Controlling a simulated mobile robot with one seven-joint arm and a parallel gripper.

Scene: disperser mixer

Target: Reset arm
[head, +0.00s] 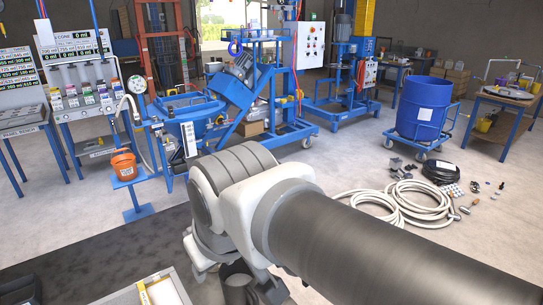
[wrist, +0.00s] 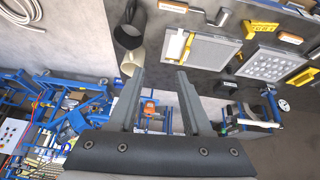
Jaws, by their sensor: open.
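My gripper (wrist: 156,88) shows in the wrist view with its two grey fingers spread apart and nothing between them. Its fingers point over the grey floor and a dark mat. In the head view my arm crosses the lower middle, and its end is at the bottom, where the fingers cannot be made out. An orange bucket (head: 124,164) stands on a small blue stand at the left in the head view. It also shows small between the fingers in the wrist view (wrist: 149,109), well beyond them.
Blue mixer machines (head: 262,95) stand at the back middle. A blue drum (head: 424,108) sits on a wheeled dolly at the right. Coiled white hose (head: 390,208) and small parts lie on the floor. A framed tray (wrist: 199,58) is near the gripper.

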